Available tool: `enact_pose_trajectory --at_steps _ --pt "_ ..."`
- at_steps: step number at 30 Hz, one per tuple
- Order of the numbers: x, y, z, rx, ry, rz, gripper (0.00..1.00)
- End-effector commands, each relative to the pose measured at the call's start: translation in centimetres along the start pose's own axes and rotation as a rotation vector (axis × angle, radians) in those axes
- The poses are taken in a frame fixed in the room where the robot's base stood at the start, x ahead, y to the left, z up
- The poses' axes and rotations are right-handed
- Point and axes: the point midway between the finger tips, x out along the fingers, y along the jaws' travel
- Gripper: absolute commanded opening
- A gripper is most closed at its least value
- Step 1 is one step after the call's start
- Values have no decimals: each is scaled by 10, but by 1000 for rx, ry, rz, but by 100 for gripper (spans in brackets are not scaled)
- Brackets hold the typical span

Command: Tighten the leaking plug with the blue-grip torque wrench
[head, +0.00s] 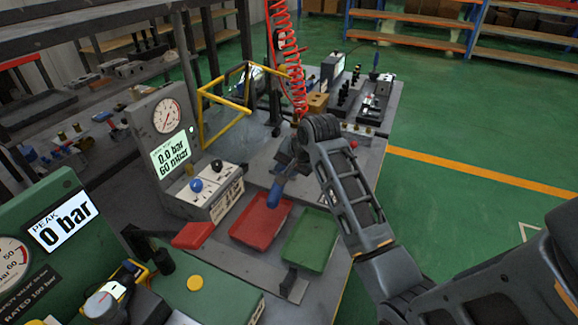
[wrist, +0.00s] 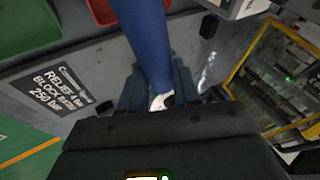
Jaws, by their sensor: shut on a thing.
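My gripper (head: 287,170) is over the workbench, behind the red and green trays. It is shut on the blue-grip torque wrench (head: 274,194), whose blue handle points down toward the red tray in the head view. In the wrist view the blue handle (wrist: 146,38) rises from between the dark jaws (wrist: 160,92), with a small light metal piece showing at the jaws. The rest of the wrench is hidden by my gripper and arm. A plate marked relief block, 250 bar (wrist: 62,92) shows in the wrist view. I cannot make out the leaking plug.
A red tray (head: 236,234) and a green tray (head: 291,261) lie in front of my gripper. A gauge panel (head: 143,117) reading 0.0 bar stands left. A yellow frame (head: 204,120) and a red coiled hose (head: 297,85) are behind. Green floor is clear to the right.

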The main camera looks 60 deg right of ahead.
Motion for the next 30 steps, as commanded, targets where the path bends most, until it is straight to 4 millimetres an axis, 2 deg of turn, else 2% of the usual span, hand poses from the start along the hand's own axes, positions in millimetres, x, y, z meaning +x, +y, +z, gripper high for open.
enact_pose_trajectory --at_steps 13,30 --pt "1 -5 0 20 13 6 0" --pt "-6 14 -6 -76 -42 -32 0"
